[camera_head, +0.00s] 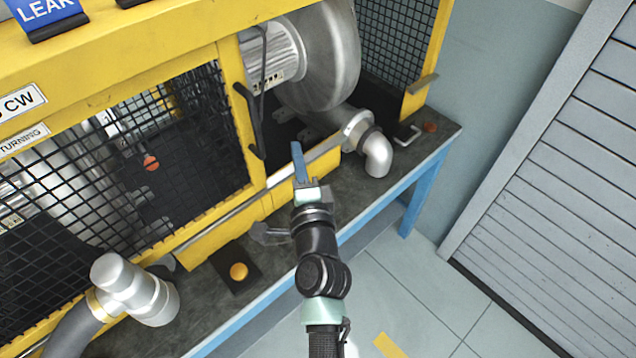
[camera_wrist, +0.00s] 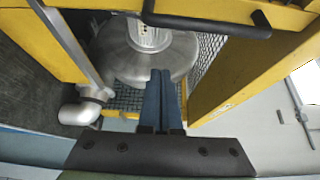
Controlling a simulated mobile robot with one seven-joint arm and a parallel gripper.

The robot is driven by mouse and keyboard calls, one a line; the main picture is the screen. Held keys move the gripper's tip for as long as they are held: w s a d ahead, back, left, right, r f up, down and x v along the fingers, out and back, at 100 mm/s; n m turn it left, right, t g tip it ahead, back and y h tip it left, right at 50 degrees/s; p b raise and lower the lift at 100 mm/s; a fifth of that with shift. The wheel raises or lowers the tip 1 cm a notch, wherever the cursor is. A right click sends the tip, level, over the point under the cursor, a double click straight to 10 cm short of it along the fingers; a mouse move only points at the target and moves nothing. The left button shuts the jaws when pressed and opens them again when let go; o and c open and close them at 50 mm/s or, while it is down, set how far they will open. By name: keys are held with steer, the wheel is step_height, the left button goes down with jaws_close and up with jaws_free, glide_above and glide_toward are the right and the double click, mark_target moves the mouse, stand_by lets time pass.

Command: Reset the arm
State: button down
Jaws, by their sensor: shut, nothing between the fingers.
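My gripper (camera_head: 298,150) is in the middle of the head view, over the front edge of the bench by the yellow frame. Its blue fingers are shut together with nothing between them. In the wrist view the closed fingers (camera_wrist: 162,82) point toward the grey metal blower housing (camera_wrist: 118,58), which lies beyond them. The blower (camera_head: 330,55) also shows in the head view behind the yellow frame. My arm reaches up from the bottom of the head view.
A yellow frame with black mesh (camera_head: 110,150) stands at left. A black handle (camera_head: 250,120) is near my gripper. A metal elbow pipe (camera_head: 376,155) sits to its right, an orange knob (camera_head: 238,271) below left. Open floor (camera_head: 430,270) lies at lower right, before a shutter (camera_head: 570,160).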

steer(key=s+b, duration=0.1)
steer(key=s, duration=0.7)
steer(key=shift+r, duration=0.2)
